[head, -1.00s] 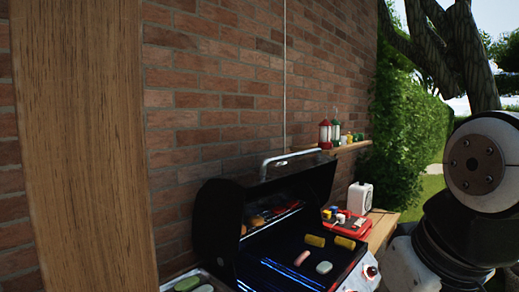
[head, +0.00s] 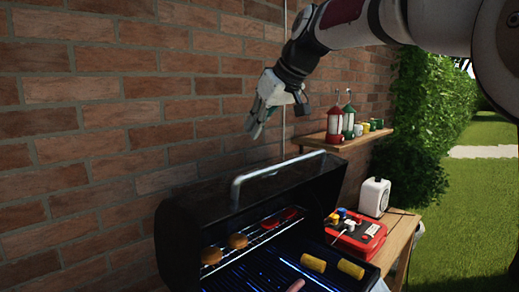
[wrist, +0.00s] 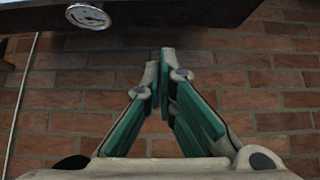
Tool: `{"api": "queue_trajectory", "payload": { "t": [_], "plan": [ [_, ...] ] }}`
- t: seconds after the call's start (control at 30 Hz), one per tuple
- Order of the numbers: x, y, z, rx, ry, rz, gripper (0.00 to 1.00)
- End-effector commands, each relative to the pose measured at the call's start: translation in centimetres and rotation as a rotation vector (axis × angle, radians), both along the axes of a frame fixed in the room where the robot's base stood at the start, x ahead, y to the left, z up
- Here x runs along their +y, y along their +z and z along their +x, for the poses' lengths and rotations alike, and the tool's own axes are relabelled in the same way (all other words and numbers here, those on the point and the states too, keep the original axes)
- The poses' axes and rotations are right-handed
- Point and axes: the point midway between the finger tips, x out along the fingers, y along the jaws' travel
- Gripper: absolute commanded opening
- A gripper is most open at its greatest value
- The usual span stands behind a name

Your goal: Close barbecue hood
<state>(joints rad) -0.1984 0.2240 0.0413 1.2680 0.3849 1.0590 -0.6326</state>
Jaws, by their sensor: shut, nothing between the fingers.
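The barbecue (head: 175,235) stands against the brick wall with its black hood (head: 190,212) raised. A curved silver handle (head: 236,190) runs along the hood's upper edge. My gripper (head: 256,133) is above the hood and handle, near the wall, angled down to the left. Its fingers, with green inner pads, are shut and empty; the fingertips (wrist: 162,62) nearly meet in the wrist view. There, a dark edge with a round dial (wrist: 88,16), seemingly part of the hood, crosses the top. I see no contact between gripper and handle.
Corn cobs (head: 350,268), buns (head: 238,241) and other food lie on the grill racks. To the right are a side table (head: 400,235) with a red case (head: 357,236) and a white box (head: 374,197). A wall shelf (head: 335,142) holds lanterns and mugs.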

Motion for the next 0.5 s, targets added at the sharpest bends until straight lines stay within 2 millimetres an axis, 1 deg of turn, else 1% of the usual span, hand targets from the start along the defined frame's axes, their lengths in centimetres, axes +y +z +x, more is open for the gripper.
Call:
{"api": "queue_trajectory", "payload": {
  "t": [0.07,0.17,0.27,0.5],
  "plan": [
    [0.4,0.1,0.2,-0.005,0.009,0.003,0.00],
    [0.8,-0.6,0.6,-0.002,0.011,0.002,0.00],
    [1.4,-1.6,1.2,-0.001,0.010,0.002,0.00],
    [3.6,-5.2,3.2,0.001,0.010,0.001,0.00]
  ]
}}
